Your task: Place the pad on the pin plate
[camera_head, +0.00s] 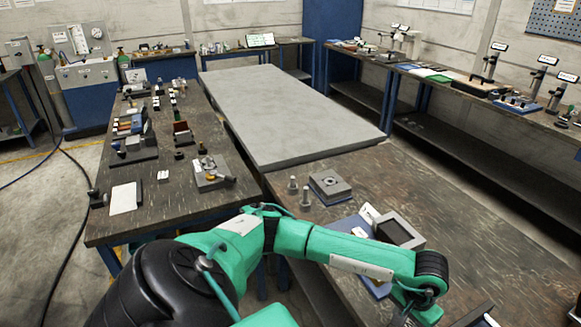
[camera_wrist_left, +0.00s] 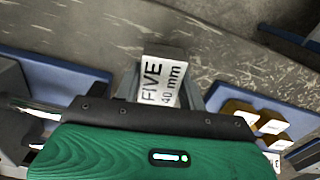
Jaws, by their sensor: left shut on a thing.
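In the left wrist view, a grey piece with a white label (camera_wrist_left: 162,82) reading "FIVE 40 mm" sits between the fingers of my left gripper (camera_wrist_left: 161,85). It appears to be the pad, and the gripper is shut on it. In the head view my left gripper (camera_head: 418,308) hangs low over the near right bench, cut by the frame, and the held piece is hidden there. A grey square block (camera_head: 330,187) with a round central feature lies on a blue mat, well beyond the gripper. I cannot tell whether it is the pin plate. My right gripper is not seen.
Two grey pins (camera_head: 305,198) stand left of the block. A grey open-topped box (camera_head: 401,231) stands beside a white card (camera_head: 370,213). Brass blocks (camera_wrist_left: 270,126) lie on a blue mat in the wrist view. The near bench is clear to the right.

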